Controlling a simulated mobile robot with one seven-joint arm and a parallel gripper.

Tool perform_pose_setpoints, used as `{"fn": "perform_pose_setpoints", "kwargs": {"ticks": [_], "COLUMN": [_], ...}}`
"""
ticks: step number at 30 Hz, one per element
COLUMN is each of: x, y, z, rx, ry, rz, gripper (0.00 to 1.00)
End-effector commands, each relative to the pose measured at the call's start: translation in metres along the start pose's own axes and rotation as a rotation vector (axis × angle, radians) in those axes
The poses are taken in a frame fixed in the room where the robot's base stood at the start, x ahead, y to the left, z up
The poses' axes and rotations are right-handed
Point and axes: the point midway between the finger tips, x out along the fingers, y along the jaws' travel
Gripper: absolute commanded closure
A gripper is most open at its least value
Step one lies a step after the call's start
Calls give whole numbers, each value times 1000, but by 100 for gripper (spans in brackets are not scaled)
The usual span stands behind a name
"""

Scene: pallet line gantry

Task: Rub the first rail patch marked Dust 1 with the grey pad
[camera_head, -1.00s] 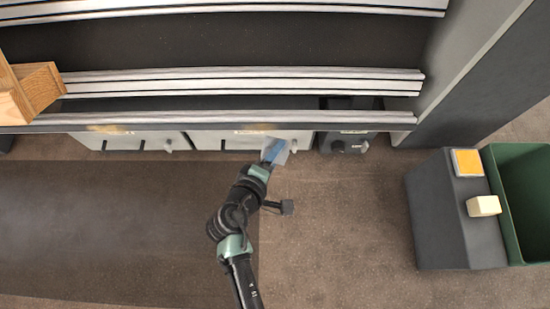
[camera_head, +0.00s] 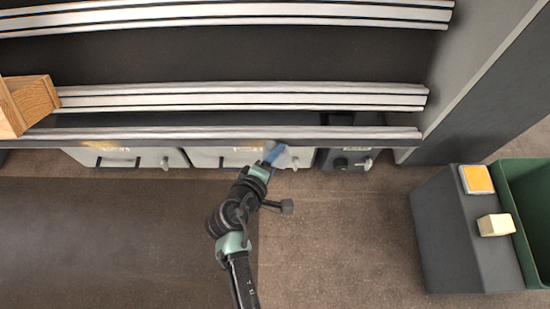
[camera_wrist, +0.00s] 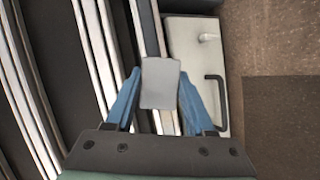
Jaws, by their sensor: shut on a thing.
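My gripper (camera_wrist: 160,90) has its two blue fingers shut on the grey pad (camera_wrist: 161,83), a flat, pale rectangle. In the head view my gripper (camera_head: 271,153) is at the front rail's edge, above the right white cabinet, and the pad (camera_head: 284,159) shows beside the fingers. The front rail (camera_head: 340,133) runs across below the other rails. A tan, dusty-looking smudge (camera_head: 99,145) lies along its front edge at the left, well away from my gripper. Another tan mark (camera_head: 250,149) is just left of my fingers. The markings are too small to read. I cannot tell whether the pad touches anything.
White cabinets (camera_head: 205,160) with black handles stand under the front rail, with a dark box (camera_head: 345,159) to their right. A wooden crate (camera_head: 38,97) sits on the rails at left. At right are a grey stand (camera_head: 450,225), an orange-topped pad (camera_head: 477,180), a cream block (camera_head: 496,225) and a green bin (camera_head: 535,230).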

Motion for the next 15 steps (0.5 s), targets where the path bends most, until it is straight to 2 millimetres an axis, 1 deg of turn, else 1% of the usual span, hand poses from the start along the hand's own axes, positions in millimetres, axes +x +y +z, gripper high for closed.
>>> {"fn": "perform_pose_setpoints", "kwargs": {"ticks": [6,15], "x": [0,6], "y": [0,-1], "z": [0,-2], "rx": [0,0], "ry": [0,0], "rz": [0,0], "gripper": [90,90]}}
